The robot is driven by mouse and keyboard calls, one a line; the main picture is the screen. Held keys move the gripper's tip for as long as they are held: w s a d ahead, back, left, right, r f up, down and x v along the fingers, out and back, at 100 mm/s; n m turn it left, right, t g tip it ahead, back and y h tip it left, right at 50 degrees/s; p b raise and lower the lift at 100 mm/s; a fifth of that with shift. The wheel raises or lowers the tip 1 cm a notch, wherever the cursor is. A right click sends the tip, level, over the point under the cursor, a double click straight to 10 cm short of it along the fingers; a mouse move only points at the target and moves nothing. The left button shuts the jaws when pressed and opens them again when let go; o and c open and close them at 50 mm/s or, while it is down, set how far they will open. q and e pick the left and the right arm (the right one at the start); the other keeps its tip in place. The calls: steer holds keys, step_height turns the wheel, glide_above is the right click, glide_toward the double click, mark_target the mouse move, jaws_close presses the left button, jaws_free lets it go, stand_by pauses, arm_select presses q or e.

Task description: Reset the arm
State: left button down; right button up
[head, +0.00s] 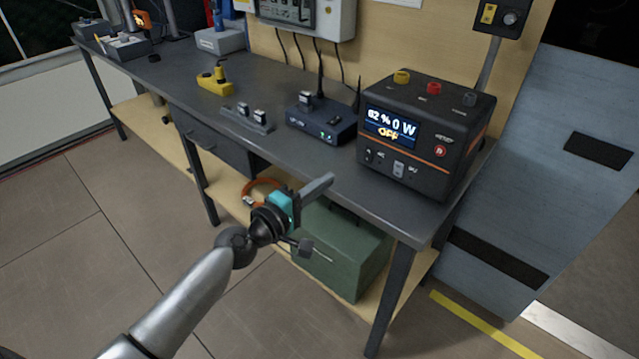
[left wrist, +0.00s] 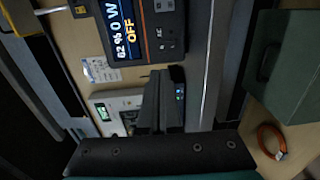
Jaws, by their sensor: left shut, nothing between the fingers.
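My left arm comes in from the lower left of the head view. My left gripper (head: 322,186) is shut and empty, in front of the workbench's front edge. Its fingers point up and to the right. In the left wrist view the two dark fingers of the gripper (left wrist: 160,78) lie close together with nothing held. My right gripper is in neither view.
On the dark workbench (head: 284,88) stand a black power station (head: 440,165) reading "62 % 0 W OFF", a router (head: 318,125), a small rack (head: 245,120) and a yellow tool (head: 214,83). A green box (head: 340,255) and orange cable (head: 262,184) sit on the lower shelf. The floor left is clear.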

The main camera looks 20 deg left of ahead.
arm_select(q)
steer(key=shift+s+a, duration=0.15)
steer(key=shift+s, duration=0.2)
steer(key=s+a+f+m+g+y, duration=0.1)
steer(key=s+f+m+g, duration=0.15)
steer(key=f, duration=0.65)
steer(key=s+a+f+m+g+y, duration=0.15)
steer(key=s+f, duration=0.25)
steer(key=f, duration=0.5)
steer(key=s+a+f+m+g+y, duration=0.2)
steer(key=s+f, duration=0.2)
steer(key=f, duration=0.6)
steer(key=s+f+m+g, duration=0.2)
steer(key=s+f, duration=0.4)
steer(key=s, duration=0.4)
steer(key=s+f+m+g+y, duration=0.1)
steer(key=s+f+m+g, duration=0.2)
steer(key=s, duration=0.7)
steer(key=s+f+m+g+y, duration=0.1)
steer(key=s+f+m+g, duration=0.2)
steer(key=s+f, duration=0.6)
steer(key=shift+s+f+m, duration=0.35)
steer(key=shift+s+m, duration=0.15)
steer(key=shift+m, duration=0.7)
